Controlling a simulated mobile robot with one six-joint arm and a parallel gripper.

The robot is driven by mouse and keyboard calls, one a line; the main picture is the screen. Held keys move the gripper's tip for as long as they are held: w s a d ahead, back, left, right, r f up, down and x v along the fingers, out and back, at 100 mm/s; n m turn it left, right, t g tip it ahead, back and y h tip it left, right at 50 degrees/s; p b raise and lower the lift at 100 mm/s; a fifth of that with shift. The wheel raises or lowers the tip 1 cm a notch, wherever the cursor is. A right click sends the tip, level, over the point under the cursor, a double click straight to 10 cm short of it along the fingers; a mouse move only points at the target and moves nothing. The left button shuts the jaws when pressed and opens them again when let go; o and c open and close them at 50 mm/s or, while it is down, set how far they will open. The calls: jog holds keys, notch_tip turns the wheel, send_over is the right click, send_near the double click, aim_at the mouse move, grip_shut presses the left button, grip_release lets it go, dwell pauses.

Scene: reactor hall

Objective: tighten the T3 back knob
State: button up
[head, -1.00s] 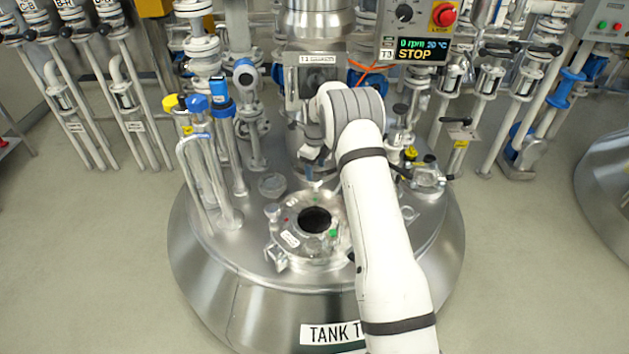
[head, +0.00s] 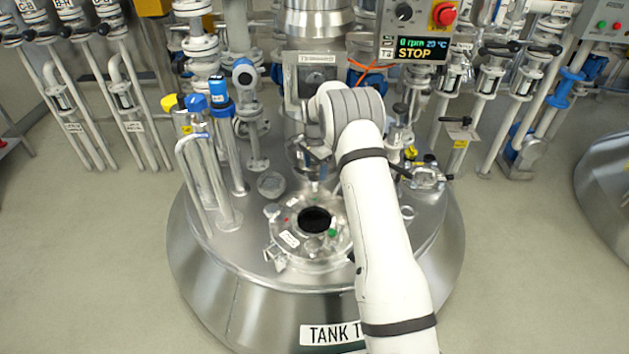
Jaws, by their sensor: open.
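The T3 tank (head: 230,262) has a round hatch (head: 290,240) on its top with a dark opening in the middle. A pale knob (head: 271,211) stands on the hatch's left rim and a clamp (head: 275,258) on its front left. The back knob (head: 313,187) shows as a small pale piece at the hatch's back rim. My gripper (head: 312,178) is open and points down just above and behind this knob. I cannot tell whether the fingers are around it or touch it. My arm hides the hatch's right side.
Upright pipes with blue and yellow caps (head: 196,103) stand left of the hatch. The stirrer column (head: 316,82) rises behind my gripper. A control box (head: 420,48) reading STOP hangs at the back right. Valves and fittings (head: 425,177) stand to the right.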

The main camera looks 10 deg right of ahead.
aim_at(315, 177)
jog(key=n, duration=0.7)
jog(key=shift+a, duration=0.1)
jog(key=n, duration=1.3)
jog(key=shift+n, duration=0.4)
jog(key=n, duration=0.6)
jog(key=shift+n, duration=0.7)
notch_tip(315, 177, down, 6)
jog(key=b, duration=0.2)
jog(key=shift+b, duration=0.35)
